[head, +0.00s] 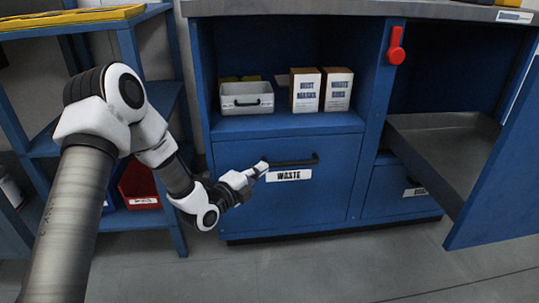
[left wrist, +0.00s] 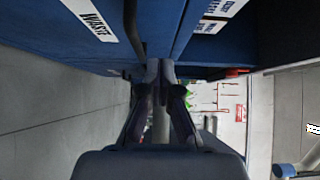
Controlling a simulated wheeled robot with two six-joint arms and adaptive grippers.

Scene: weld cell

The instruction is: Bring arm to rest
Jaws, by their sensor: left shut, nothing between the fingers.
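My left arm comes in from the left in the head view. Its gripper (head: 260,168) is shut and empty, with the fingertips by the left end of the black bar handle (head: 295,162) of the waste drawer (head: 300,205). I cannot tell whether they touch the handle. The drawer front looks flush with the blue cabinet. In the left wrist view the shut fingers (left wrist: 160,68) point toward the blue cabinet front, with the waste label (left wrist: 92,18) at upper left. My right gripper is in neither view.
Above the drawer, an open shelf holds a grey bin (head: 247,98) and two boxes (head: 320,90). At right, a blue door (head: 500,165) stands open beside a grey tray (head: 440,140). A red latch (head: 396,45) sits on the cabinet post. Blue shelving (head: 160,105) stands behind my left arm.

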